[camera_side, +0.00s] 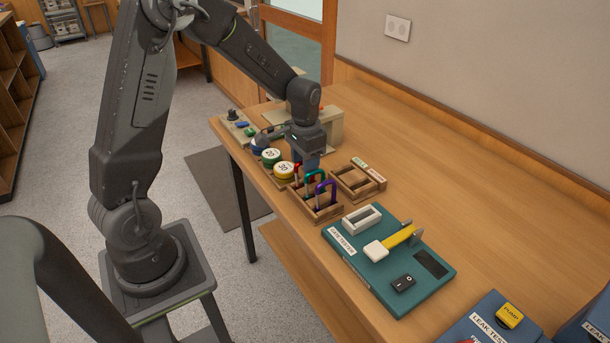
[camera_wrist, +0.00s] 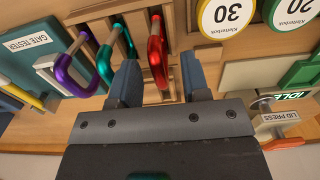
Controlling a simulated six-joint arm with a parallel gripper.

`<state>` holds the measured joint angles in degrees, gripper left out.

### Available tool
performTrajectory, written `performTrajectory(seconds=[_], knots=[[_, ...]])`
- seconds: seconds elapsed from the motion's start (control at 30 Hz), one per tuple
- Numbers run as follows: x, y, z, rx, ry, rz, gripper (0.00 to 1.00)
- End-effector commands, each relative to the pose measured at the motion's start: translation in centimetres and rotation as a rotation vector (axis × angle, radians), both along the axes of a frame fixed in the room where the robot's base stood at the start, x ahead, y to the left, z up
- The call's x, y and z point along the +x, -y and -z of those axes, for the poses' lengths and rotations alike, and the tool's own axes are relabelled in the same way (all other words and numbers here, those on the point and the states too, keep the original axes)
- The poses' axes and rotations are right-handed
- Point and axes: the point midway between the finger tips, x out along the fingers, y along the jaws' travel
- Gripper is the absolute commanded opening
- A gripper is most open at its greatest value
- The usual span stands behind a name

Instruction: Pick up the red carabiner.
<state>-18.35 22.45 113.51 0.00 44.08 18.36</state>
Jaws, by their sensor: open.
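The red carabiner (camera_wrist: 157,52) stands upright in a slot of a wooden rack (camera_wrist: 178,15). In the wrist view it lies between the two blue fingers of my gripper (camera_wrist: 159,78), which is open with a gap on each side of it. A green carabiner (camera_wrist: 105,54) and a purple carabiner (camera_wrist: 76,66) stand in the same rack to its left. In the side view my gripper (camera_side: 309,163) points down over the rack's far end. The red carabiner (camera_side: 297,172) is partly hidden there; the green (camera_side: 310,178) and purple (camera_side: 326,188) ones show more clearly.
Round tins marked 30 (camera_side: 284,170) and 20 (camera_side: 271,156) sit close beside the rack. An empty wooden tray (camera_side: 359,181) lies to its right. A teal gate tester (camera_side: 350,262) stands in front. The table's right back area is clear.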

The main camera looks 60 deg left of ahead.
Motion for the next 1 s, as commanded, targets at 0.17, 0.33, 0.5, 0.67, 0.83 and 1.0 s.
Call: performTrajectory(seconds=[0.17,0.33,0.5,0.67,0.83,1.0], knots=[[0.0,0.0,1.7,0.000,-0.001,0.000,0.43],[0.0,0.0,1.9,0.001,0.001,0.000,0.43],[0.0,0.0,1.8,0.001,0.001,0.000,0.33],[0.0,0.0,1.8,0.001,0.001,0.000,0.18],[0.0,0.0,1.8,0.001,0.001,0.000,0.01],[0.0,0.0,1.8,0.001,0.001,0.000,0.00]])
